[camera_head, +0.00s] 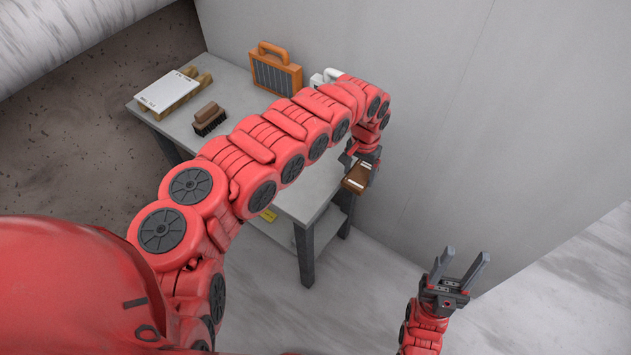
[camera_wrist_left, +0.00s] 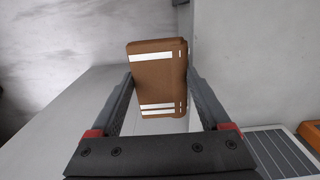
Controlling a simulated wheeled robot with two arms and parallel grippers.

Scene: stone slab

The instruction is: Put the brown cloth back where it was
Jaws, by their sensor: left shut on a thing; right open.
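The brown cloth (camera_wrist_left: 155,85) is a folded brown block with white stripes, held between the fingers of my left gripper (camera_wrist_left: 158,98) in the left wrist view. In the head view the cloth (camera_head: 357,179) hangs in my left gripper (camera_head: 364,165) at the right end of the grey table (camera_head: 302,197), seemingly at or just past its edge. Its height above the table is hard to tell. My right gripper (camera_head: 458,272) is open and empty, low at the right, away from the table. My left arm hides the middle of the table.
On the table stand a white board on a small wooden pallet (camera_head: 175,93), a brown brush (camera_head: 209,117), an orange-framed panel (camera_head: 275,72) and a white object (camera_head: 326,77) partly behind my arm. A wall rises behind the table. A yellow item (camera_head: 268,215) lies lower down.

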